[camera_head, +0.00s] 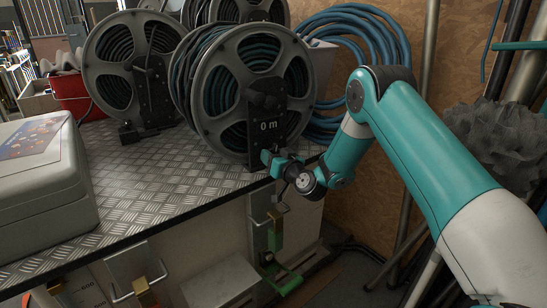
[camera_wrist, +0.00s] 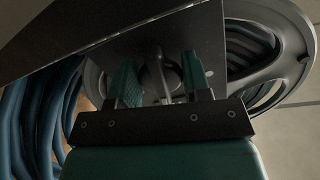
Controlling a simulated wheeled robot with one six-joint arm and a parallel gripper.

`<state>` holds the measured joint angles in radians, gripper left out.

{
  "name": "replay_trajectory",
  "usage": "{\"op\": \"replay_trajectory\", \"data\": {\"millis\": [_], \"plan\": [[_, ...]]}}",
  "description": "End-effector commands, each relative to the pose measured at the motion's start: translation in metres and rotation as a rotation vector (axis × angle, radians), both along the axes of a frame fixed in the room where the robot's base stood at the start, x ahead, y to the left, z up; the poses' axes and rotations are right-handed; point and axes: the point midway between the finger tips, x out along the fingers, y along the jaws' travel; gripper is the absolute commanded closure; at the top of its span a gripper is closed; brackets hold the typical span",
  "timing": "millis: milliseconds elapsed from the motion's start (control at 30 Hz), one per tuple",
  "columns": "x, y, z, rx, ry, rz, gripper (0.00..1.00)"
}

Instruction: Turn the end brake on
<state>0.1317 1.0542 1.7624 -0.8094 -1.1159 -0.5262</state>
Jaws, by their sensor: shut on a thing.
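The nearest hose reel (camera_head: 200,85) stands at the right end of the bench, with grey side discs and dark blue-green hose. A dark plate marked "0 m" (camera_head: 267,127) stands upright on its near side. My gripper (camera_head: 268,158) is at the lower part of this plate. In the wrist view, the teal fingers of my gripper (camera_wrist: 162,82) are shut on a thin grey lever (camera_wrist: 165,75) beside the reel's dark plate (camera_wrist: 110,45). The reel's spoked disc (camera_wrist: 290,50) shows behind. The lever is hidden by my gripper in the head view, so its angle is unclear.
A second reel (camera_head: 135,70) stands to the left and another (camera_head: 245,12) behind. A grey case (camera_head: 40,185) sits on the bench's front left. The metal bench top (camera_head: 145,175) between is clear. Blue hose coils (camera_head: 365,35) hang on the wall near my arm.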

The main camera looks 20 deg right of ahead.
Motion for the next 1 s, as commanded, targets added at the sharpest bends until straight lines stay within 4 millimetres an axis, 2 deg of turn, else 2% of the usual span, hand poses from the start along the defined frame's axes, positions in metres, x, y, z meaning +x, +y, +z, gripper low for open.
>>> {"op": "replay_trajectory", "data": {"millis": [1000], "plan": [[-0.0003, 0.0021, 0.0051, 0.941, 0.181, -0.001, 0.79]]}}
